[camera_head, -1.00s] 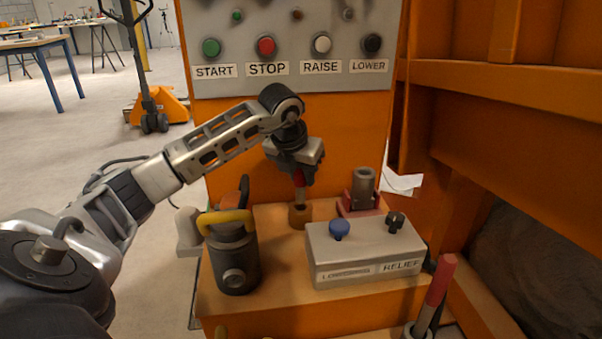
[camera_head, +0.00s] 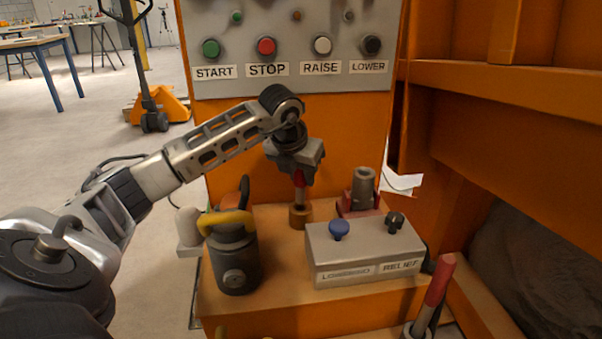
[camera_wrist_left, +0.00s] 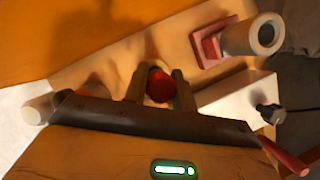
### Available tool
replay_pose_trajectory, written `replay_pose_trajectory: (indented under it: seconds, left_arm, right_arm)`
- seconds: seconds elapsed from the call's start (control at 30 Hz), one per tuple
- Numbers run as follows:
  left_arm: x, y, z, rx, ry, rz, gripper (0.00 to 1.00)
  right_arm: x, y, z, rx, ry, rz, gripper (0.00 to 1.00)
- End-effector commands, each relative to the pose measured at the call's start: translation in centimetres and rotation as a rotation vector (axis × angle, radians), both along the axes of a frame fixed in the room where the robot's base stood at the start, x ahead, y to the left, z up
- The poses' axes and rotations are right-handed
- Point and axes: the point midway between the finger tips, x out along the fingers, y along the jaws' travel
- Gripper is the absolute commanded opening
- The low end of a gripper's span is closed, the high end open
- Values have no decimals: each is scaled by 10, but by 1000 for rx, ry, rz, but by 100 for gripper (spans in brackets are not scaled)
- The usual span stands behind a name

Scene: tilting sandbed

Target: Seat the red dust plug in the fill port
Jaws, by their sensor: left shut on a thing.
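My left gripper (camera_head: 300,184) points down over the orange bench, its fingers shut on the red dust plug (camera_head: 299,179). In the left wrist view the plug's round red top (camera_wrist_left: 159,85) sits between the two fingers. Directly below the fingers is a short brown cylinder (camera_head: 300,217) on the bench; whether the plug's lower end is inside it or just above it is hard to tell. A grey open-topped tube on a red base (camera_head: 363,188) stands to the right, its open mouth showing in the wrist view (camera_wrist_left: 265,34). No label marks the fill port. My right gripper is not in view.
A grey box (camera_head: 365,250) with a blue knob and a dark knob stands in front of the tube. A dark canister with a yellow handle (camera_head: 233,255) stands left. A red-handled lever (camera_head: 437,282) rises at right. The button panel (camera_head: 290,45) is behind.

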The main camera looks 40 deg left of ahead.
Motion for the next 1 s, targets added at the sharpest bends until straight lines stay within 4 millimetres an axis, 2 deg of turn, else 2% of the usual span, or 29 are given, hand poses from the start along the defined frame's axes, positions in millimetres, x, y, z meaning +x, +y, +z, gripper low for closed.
replay_pose_trajectory:
  seconds: [0.27, 1.0]
  left_arm:
    - [0, 0, -1, 0, 0, 0, 5]
    - [0, 0, -20, 0, 1, 1, 5]
  right_arm:
    - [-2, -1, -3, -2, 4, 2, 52]
    - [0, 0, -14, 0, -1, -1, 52]
